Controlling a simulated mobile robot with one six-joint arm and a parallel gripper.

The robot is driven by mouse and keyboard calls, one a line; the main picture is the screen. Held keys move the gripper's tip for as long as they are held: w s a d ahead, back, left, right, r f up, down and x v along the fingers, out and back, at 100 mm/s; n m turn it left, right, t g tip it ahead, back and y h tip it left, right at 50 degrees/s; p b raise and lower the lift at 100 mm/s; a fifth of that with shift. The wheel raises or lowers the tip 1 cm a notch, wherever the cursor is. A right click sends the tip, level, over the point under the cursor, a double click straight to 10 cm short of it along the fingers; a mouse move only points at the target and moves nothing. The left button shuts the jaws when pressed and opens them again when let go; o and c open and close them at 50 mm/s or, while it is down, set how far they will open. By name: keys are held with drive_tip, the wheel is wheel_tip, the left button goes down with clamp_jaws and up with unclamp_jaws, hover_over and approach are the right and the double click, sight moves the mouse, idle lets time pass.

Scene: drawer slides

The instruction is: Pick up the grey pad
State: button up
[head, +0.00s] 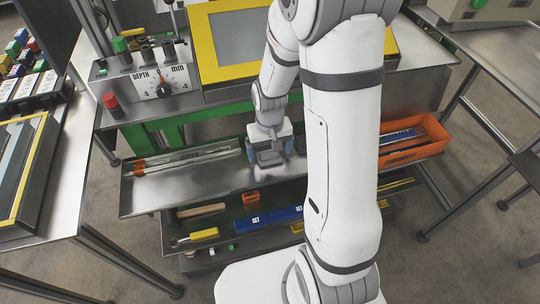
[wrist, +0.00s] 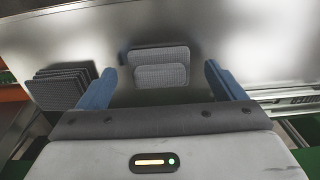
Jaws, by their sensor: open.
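A grey textured pad (wrist: 158,58) shows in the wrist view, beyond and between my fingertips on the shiny metal shelf. A second, similar grey rectangle (wrist: 160,77) overlaps its near edge; I cannot tell whether it is another pad or part of the same one. My gripper (wrist: 158,90) is open, its two blue fingers spread with nothing between them touching. In the head view my gripper (head: 270,152) hangs low over the middle of the upper metal shelf. A stack of several dark grey pads (wrist: 60,87) stands left of the fingers in the wrist view.
The metal shelf (head: 220,180) has slide rails (head: 180,160) at its left and an orange bin (head: 410,145) at its right. A lower shelf holds a blue box (head: 265,219) and tools. A yellow-framed panel (head: 225,45) stands behind.

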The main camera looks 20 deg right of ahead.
sight(270, 153)
drive_tip(key=shift+f, duration=0.65)
drive_tip(key=shift+c, duration=0.6)
drive_tip(key=c, duration=0.9)
drive_tip(key=shift+c, duration=0.2)
wheel_tip(270, 153, up, 10)
drive_tip(key=shift+r+p, duration=0.1)
drive_tip(key=shift+p, duration=0.25)
